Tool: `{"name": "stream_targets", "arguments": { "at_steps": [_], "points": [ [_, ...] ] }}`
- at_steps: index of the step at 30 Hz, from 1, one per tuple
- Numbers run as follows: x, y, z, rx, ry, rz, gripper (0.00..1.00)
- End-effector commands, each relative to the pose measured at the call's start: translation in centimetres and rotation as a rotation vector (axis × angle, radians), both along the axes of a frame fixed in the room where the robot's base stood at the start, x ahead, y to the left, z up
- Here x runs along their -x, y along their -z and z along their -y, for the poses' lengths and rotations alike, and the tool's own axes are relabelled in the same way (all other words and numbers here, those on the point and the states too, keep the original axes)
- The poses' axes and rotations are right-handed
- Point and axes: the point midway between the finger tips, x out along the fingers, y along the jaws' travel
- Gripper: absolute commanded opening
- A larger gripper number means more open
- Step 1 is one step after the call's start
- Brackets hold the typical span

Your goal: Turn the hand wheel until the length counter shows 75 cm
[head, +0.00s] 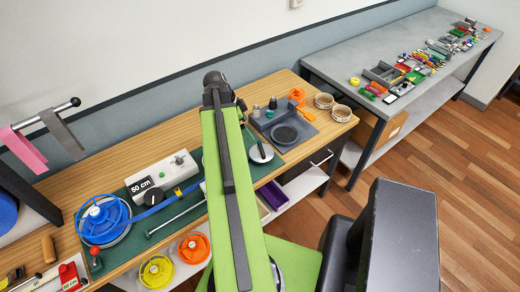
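The length counter (141,187) is a small dark display reading 50 cm on a white box that also has a knob. A blue spoked wheel (103,218) lies on the green mat at the bench's left, with a blue strap (155,208) running right from it past the counter. A yellow wheel (156,271) and an orange wheel (193,247) sit below the bench's front edge. Which one is the hand wheel is not marked. My green arm rises through the middle and hides part of the bench. My gripper does not show.
A grey tray (300,132) with a dark round dish, bottles and orange parts stands right of my arm. A cluttered grey table (440,25) stands at the back right. A rail with pink and grey straps (60,130) juts out at left. Wooden floor is open at right.

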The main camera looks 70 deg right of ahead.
Motion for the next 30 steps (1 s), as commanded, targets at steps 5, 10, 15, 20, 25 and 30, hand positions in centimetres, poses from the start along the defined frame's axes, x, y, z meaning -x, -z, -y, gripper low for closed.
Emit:
{"name": "stream_targets", "arguments": {
  "at_steps": [5,10,15,20,25,30],
  "points": [
    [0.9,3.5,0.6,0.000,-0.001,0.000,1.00],
    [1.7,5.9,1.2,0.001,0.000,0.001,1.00],
    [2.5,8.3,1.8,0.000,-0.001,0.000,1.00],
    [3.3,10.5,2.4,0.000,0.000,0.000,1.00],
    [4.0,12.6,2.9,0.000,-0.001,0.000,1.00],
    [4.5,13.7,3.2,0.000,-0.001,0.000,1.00]
  ]
}}
